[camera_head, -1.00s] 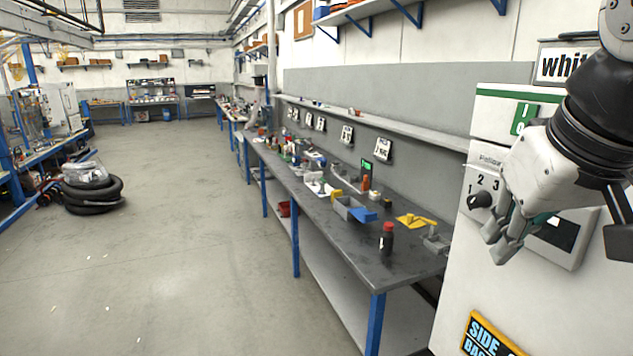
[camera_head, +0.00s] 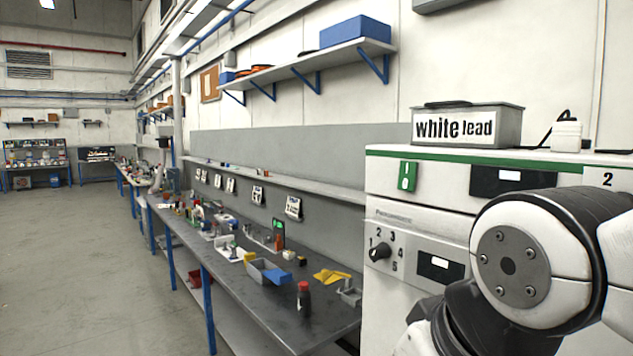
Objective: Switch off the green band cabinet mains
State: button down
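The green band cabinet (camera_head: 400,214) is a white cabinet at the right, with a green band (camera_head: 450,156) along its top edge. A small green switch (camera_head: 408,176) with a white mark sits on its upper left front. I cannot tell its position for certain. Below it are a black rotary knob (camera_head: 380,251) with numbers around it and a dark display (camera_head: 440,265). My arm covers the cabinet's lower right front. My gripper is out of view; only my arm's links show.
A box marked "white lead" (camera_head: 466,126) and a white bottle (camera_head: 566,136) stand on the cabinet top. A long workbench (camera_head: 262,318) with several small items runs along the wall to the left. The floor (camera_head: 80,260) at far left is clear.

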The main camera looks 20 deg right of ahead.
aim_at(407, 173)
jog(key=k+z, duration=0.75)
jog(key=i, duration=0.1)
